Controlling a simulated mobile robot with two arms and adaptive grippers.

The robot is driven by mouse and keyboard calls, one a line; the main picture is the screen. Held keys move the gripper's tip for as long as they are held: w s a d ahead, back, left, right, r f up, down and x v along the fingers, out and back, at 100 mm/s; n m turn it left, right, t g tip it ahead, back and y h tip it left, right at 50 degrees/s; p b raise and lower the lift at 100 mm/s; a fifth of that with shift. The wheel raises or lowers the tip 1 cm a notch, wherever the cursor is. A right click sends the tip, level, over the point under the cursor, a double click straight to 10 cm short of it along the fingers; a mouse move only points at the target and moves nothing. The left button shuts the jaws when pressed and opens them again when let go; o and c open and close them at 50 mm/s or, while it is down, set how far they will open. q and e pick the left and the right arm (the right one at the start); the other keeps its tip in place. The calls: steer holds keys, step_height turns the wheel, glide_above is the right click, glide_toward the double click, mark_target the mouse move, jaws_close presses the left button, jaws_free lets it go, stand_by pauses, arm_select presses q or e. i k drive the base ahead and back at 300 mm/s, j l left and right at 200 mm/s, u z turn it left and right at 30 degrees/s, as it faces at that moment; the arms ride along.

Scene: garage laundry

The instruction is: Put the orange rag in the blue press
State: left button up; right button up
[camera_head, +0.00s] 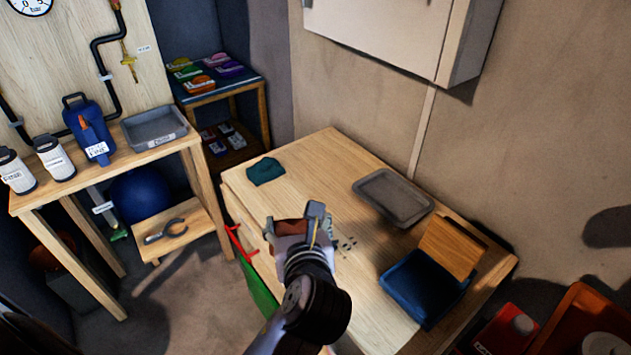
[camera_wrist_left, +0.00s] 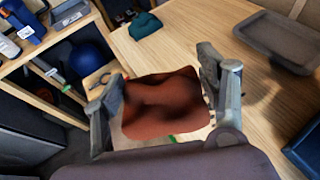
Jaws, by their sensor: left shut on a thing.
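The orange rag (camera_head: 289,227) looks rust-brown and bunched. My left gripper (camera_head: 300,222) is shut on it, over the near left part of the wooden table. In the left wrist view the rag (camera_wrist_left: 165,103) hangs between the two fingers of the gripper (camera_wrist_left: 160,84). The blue press (camera_head: 420,290) stands on the table at the right in the head view, with a wooden board (camera_head: 450,247) tilted up at its back. A blue corner of it (camera_wrist_left: 305,150) shows at the right edge of the wrist view. My right gripper is not in view.
A teal cloth (camera_head: 265,171) lies at the table's far left corner. A grey tray (camera_head: 393,182) lies near the wall, beyond the press. Bare tabletop (camera_head: 320,160) lies between them. A workbench (camera_head: 120,160) and a shelf with coloured cloths (camera_head: 205,77) stand left.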

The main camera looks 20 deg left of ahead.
mark_target(421, 288)
steer(key=j, duration=0.45)
steer(key=k+j+z, duration=0.15)
steer(key=j, duration=0.7)
steer(key=z, duration=1.4)
